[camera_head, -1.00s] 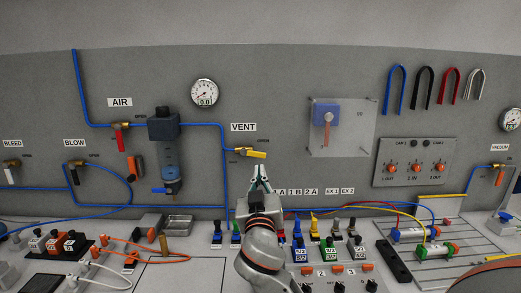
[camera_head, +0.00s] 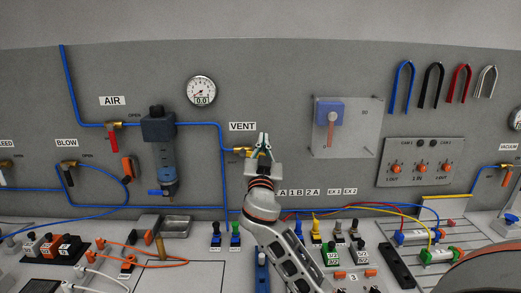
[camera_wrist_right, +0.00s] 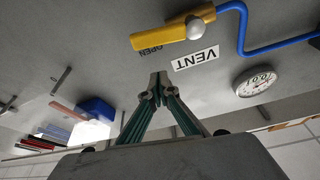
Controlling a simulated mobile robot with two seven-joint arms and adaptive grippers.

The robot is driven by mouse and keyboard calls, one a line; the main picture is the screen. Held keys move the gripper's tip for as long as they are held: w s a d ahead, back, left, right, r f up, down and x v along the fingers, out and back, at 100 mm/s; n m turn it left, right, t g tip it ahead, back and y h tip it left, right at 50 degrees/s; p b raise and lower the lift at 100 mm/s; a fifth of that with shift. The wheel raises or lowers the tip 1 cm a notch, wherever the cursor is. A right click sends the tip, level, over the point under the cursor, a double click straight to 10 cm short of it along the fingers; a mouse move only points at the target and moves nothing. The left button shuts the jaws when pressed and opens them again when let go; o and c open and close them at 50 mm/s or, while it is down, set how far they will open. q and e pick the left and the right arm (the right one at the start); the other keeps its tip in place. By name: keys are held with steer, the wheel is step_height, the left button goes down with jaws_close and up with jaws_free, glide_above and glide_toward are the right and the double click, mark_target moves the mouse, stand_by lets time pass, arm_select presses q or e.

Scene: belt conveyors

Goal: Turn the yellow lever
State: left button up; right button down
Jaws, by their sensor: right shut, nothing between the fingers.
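The yellow lever (camera_wrist_right: 165,38) sits on the VENT valve on the grey panel, with a round pale knob (camera_wrist_right: 194,28) at its pivot. In the wrist view it lies above my right gripper (camera_wrist_right: 155,78), which is shut, empty and apart from it. The lever lies roughly in line with the blue pipe at the valve. In the head view my right gripper (camera_head: 263,145) is in front of the valve and hides most of the lever. The VENT label (camera_head: 242,126) is just above. My left gripper is not in view.
A blue pipe (camera_head: 221,170) runs to the valve. Another valve with a red lever (camera_head: 110,138) is at the left under the AIR label. A gauge (camera_head: 201,91) is above. Several switches and hoses cover the bench below. The panel right of VENT is partly clear.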

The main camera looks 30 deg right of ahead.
steer(key=shift+w+a+f, duration=0.1)
steer(key=shift+a+f, duration=0.05)
steer(key=shift+f, duration=0.9)
steer(key=shift+w+a+f, duration=0.1)
steer(key=shift+a+f, duration=0.05)
steer(key=shift+f, duration=0.85)
